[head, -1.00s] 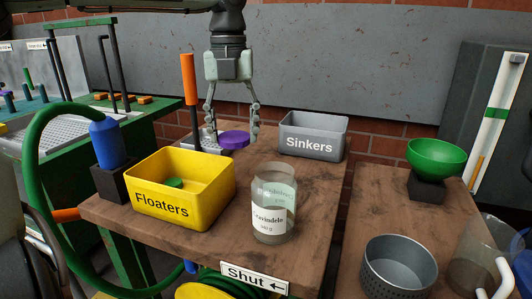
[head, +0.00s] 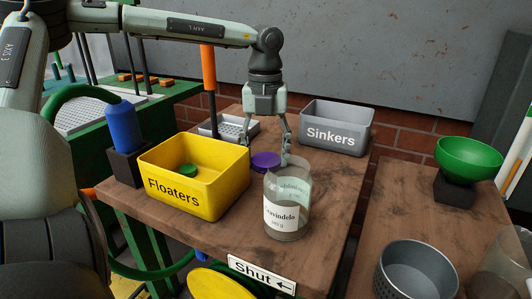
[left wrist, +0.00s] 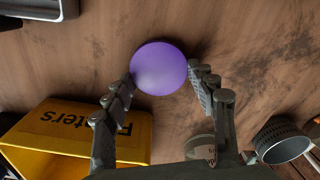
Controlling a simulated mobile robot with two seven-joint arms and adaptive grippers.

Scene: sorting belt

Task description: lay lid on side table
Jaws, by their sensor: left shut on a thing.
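The purple lid (head: 265,160) is a flat round disc; it also shows in the left wrist view (left wrist: 159,68). My left gripper (head: 268,152) is shut on it, with a fingertip at each side of its rim. The lid is over the left wooden table (head: 330,190), just behind the clear labelled jar (head: 287,208), which stands upright with an open top. I cannot tell whether the lid touches the wood. A second wooden table (head: 400,205) stands to the right. My right gripper is not in view.
The yellow Floaters bin (head: 170,192) with a green disc inside is left of the lid. The grey Sinkers bin (head: 333,137) is behind right. A perforated tray (head: 236,128) and orange-handled post (head: 208,68) are behind. The right table holds a green bowl (head: 468,158) and metal pot (head: 415,270).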

